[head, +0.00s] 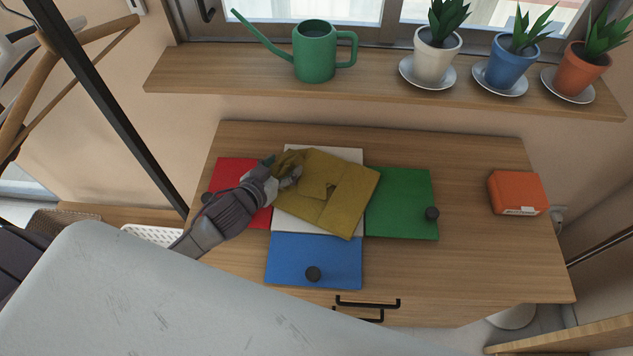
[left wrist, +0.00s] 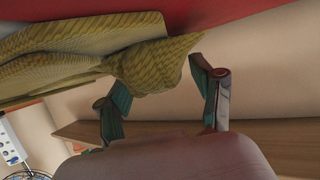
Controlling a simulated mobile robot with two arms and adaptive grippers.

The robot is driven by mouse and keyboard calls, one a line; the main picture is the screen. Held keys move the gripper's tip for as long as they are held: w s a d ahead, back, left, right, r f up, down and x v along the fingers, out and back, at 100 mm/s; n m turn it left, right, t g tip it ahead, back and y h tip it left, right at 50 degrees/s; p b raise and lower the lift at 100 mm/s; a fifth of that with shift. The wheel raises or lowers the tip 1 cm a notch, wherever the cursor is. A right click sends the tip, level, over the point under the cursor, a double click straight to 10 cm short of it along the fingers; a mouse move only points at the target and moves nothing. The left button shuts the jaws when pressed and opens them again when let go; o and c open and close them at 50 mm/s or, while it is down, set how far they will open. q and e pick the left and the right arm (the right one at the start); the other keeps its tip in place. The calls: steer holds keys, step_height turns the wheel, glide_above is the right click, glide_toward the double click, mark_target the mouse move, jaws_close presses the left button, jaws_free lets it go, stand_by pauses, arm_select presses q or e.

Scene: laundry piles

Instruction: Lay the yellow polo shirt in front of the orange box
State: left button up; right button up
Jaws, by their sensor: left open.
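The yellow polo shirt (head: 345,195) lies loosely folded on the folding board, over its white middle panel (head: 290,222) and reaching onto the green panel. My left gripper (head: 281,172) is at the shirt's upper left corner in the head view. In the left wrist view, the open left gripper (left wrist: 162,95) has its fingers apart, with a bunched fold of the yellow shirt (left wrist: 150,65) close by them. The orange box (head: 517,193) stands at the right end of the table, apart from the shirt. My right gripper is not in view.
The folding board has red (head: 233,172), green (head: 405,205) and blue (head: 300,262) panels with black knobs. The wooden tabletop (head: 470,255) is bare between board and box. A shelf (head: 240,84) behind holds a green watering can (head: 314,55) and potted plants. A clothes rack stands left.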

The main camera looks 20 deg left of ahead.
arm_select(q)
jaws_close()
steer(key=shift+r, duration=0.1)
steer(key=shift+r, duration=0.4)
steer(key=r, duration=0.3)
steer(key=shift+s+d+r, duration=0.1)
steer(key=shift+d+r, duration=0.25)
steer(key=shift+d, duration=0.05)
steer(key=s+d+r, duration=0.3)
steer(key=d+r, duration=0.3)
steer(key=d, duration=0.4)
steer(key=a+r+n+y, duration=0.1)
steer(key=a+r, duration=0.4)
steer(key=r, duration=0.2)
steer(key=shift+s+a+r+n+y, duration=0.15)
steer(key=shift+s+a+n+y, duration=0.2)
steer(key=shift+s+y, duration=0.1)
